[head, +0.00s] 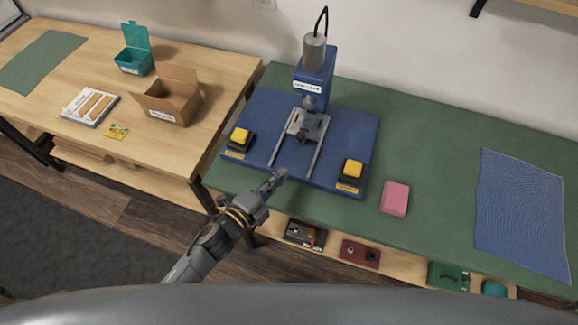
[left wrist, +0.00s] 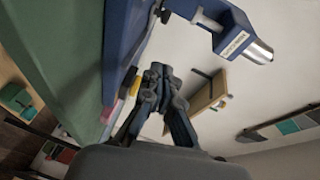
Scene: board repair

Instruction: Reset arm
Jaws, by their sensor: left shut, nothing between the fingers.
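My left gripper (head: 278,177) is shut and empty in the head view. It is in front of the blue press (head: 314,75), over the front edge of the press's blue base (head: 262,110). It also shows in the left wrist view (left wrist: 158,72), with its fingers together. In the left wrist view the press head (left wrist: 225,30) is at the upper right, apart from the fingers. My right gripper is in neither view.
Two yellow buttons, left (head: 240,136) and right (head: 352,168), sit on the base. A pink block (head: 395,198) and blue cloth (head: 525,215) lie on the green bench top (head: 430,150). A cardboard box (head: 170,95) stands on the wooden table (head: 215,70). Parts lie on the shelf below.

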